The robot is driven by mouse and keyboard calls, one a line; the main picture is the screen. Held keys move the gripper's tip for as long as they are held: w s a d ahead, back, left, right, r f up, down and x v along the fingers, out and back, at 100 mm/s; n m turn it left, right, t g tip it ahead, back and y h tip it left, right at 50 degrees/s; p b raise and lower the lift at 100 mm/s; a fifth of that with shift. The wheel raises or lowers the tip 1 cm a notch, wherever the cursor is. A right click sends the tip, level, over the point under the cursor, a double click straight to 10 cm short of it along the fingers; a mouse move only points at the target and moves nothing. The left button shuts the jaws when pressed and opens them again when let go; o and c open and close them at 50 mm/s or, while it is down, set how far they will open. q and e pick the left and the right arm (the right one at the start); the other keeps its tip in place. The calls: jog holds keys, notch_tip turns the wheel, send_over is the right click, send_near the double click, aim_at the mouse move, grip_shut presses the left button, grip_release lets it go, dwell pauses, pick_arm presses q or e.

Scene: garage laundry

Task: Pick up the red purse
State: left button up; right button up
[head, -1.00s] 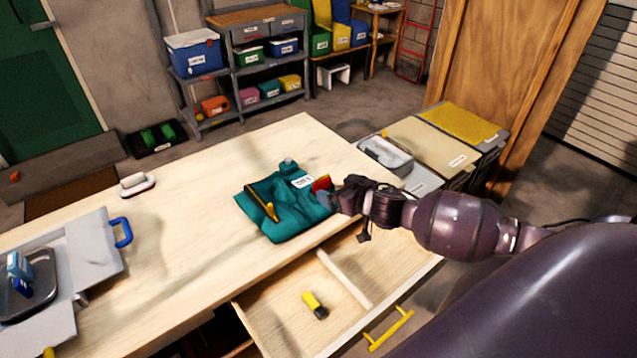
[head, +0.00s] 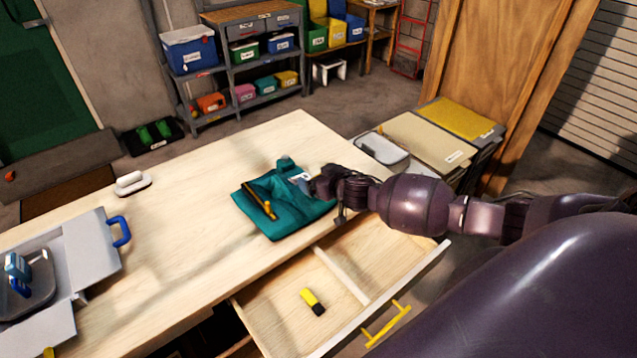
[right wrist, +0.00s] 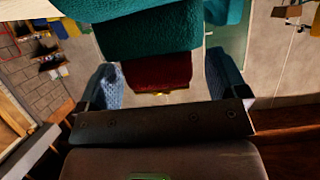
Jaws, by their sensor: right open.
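The red purse (right wrist: 155,72) shows in the right wrist view as a dark red patch between my fingers, with teal fabric above it. My right gripper (right wrist: 163,85) is open, one blue-padded finger on each side of the purse. I cannot tell whether the fingers touch it. In the head view, my right gripper (head: 316,186) is at the right edge of a teal cloth item (head: 285,215) on the wooden table and hides the purse. My left gripper is not in view.
An open drawer (head: 350,262) below holds a yellow and black object (head: 312,302). A white eraser-like block (head: 131,184) and a grey open case (head: 75,265) are at left. The table's middle is clear.

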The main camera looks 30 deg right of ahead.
jog(key=c, duration=1)
